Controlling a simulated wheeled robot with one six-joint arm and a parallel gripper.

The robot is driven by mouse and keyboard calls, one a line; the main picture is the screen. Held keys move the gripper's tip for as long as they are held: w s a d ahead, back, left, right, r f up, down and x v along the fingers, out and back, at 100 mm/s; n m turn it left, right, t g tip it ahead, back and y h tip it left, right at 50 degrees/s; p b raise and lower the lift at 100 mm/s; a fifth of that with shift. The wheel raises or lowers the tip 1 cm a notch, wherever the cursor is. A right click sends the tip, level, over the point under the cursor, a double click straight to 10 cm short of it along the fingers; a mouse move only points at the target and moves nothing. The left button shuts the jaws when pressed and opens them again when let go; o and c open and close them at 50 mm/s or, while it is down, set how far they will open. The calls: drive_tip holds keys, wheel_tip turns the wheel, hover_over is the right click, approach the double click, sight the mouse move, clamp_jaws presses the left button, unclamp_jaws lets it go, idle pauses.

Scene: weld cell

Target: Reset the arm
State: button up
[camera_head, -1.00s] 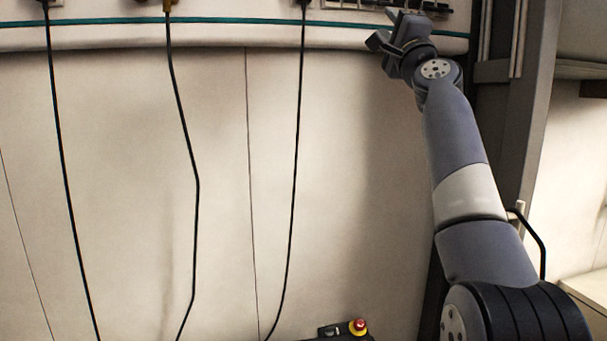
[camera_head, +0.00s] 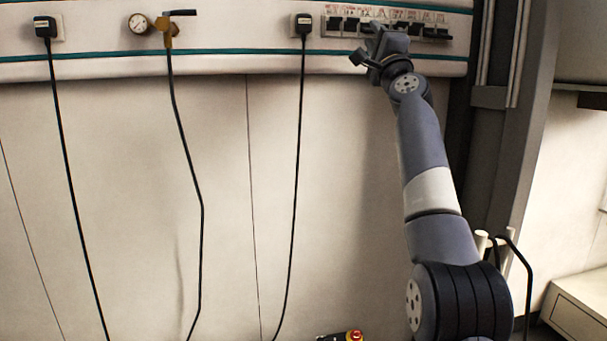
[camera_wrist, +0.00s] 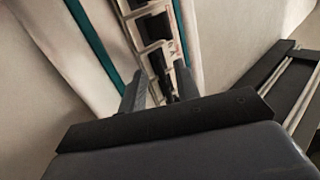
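My gripper (camera_head: 378,42) is raised at the wall, in front of the lower edge of a panel with a row of black switches (camera_head: 430,31). In the wrist view the two fingers of my gripper (camera_wrist: 160,78) stand apart with a gap between them. The switch panel (camera_wrist: 148,28) lies beyond the fingertips, and a dark part of it shows in the gap. I cannot tell whether the fingers touch a switch. Nothing is visibly held.
Left of the panel are a black plug (camera_head: 303,27), a gauge (camera_head: 139,23), a brass valve (camera_head: 168,27) and another plug (camera_head: 45,28), with hanging cables. A grey post (camera_head: 520,130) stands close on the right. A red button (camera_head: 355,336) shows at the bottom.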

drive_tip(key=shift+w+r, duration=0.1)
drive_tip(key=shift+r, duration=0.1)
drive_tip(key=r+g+p, duration=0.1)
drive_tip(key=p, duration=0.3)
drive_tip(key=g+p, duration=0.2)
drive_tip(key=p, duration=0.2)
drive_tip(key=shift+s+r+h, duration=0.3)
drive_tip(key=shift+s+r, duration=0.05)
drive_tip(key=g+p, duration=0.1)
drive_tip(key=p, duration=0.3)
drive_tip(key=shift+d+r+g, duration=0.1)
drive_tip(key=shift+r+g, duration=0.15)
drive_tip(key=shift+g, duration=0.15)
drive_tip(key=shift+f+p, duration=0.1)
drive_tip(key=shift+p, duration=0.6)
drive_tip(key=shift+s, duration=0.1)
